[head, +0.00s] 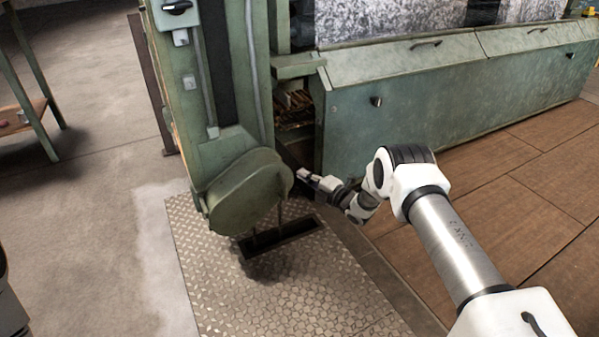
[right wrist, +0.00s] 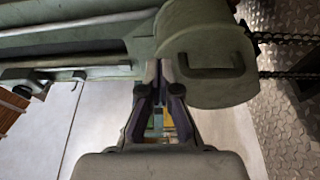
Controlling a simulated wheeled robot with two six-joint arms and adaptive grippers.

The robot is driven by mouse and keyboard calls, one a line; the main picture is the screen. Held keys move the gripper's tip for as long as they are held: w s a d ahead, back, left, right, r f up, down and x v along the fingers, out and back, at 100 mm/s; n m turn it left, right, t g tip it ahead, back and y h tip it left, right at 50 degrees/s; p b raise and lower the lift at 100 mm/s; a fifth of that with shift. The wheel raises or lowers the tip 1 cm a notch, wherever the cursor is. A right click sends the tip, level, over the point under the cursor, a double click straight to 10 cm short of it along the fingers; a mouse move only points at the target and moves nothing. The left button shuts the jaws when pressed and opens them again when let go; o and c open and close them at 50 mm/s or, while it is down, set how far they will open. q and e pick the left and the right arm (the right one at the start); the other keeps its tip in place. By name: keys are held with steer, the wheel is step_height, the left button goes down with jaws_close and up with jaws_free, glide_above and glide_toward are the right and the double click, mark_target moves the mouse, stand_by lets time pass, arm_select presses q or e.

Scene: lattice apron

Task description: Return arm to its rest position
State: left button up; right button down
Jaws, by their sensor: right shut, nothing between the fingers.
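My right arm (head: 455,245) reaches in from the lower right of the head view. Its gripper (head: 304,174) is beside the rounded green housing (head: 245,192) at the foot of the green machine column. In the right wrist view the gripper (right wrist: 160,75) has its fingers together with nothing between them. The fingertips lie in front of the green housing (right wrist: 208,62) in that view; I cannot tell whether they touch it. My left gripper does not show.
A long green cabinet (head: 410,120) runs along the back right. An opening with metal shavings (head: 293,108) lies between it and the column. A checkered metal plate (head: 300,290) with a dark slot (head: 283,238) covers the floor. Brown floor panels (head: 530,190) lie right. A shelf stands left.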

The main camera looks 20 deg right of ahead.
steer(key=s+d+p, duration=0.3)
steer(key=s+d, duration=0.1)
steer(key=d, duration=0.1)
steer(key=s+a+g, duration=0.1)
steer(key=a, duration=0.9)
steer(key=s+a+f+m+g+h, duration=0.1)
steer(key=s+a+f+m+g, duration=0.25)
steer(key=s, duration=0.35)
steer(key=s+a+f+m+g+h, duration=0.1)
steer(key=s+a+f+m+g, duration=0.1)
steer(key=s+a+f+m, duration=0.4)
steer(key=s+d+m+g+h, duration=0.2)
steer(key=s+m+g, duration=0.35)
steer(key=s, duration=1.05)
steer(key=s+d+m+g+h, duration=0.2)
steer(key=s+m+g, duration=0.35)
steer(key=s, duration=1.05)
step_height(320, 180, up, 37)
steer(key=m+p, duration=0.2)
steer(key=p, duration=3.6)
steer(key=shift+r+t+p, duration=0.15)
steer(key=shift+t+p, duration=0.2)
steer(key=shift+p, duration=0.05)
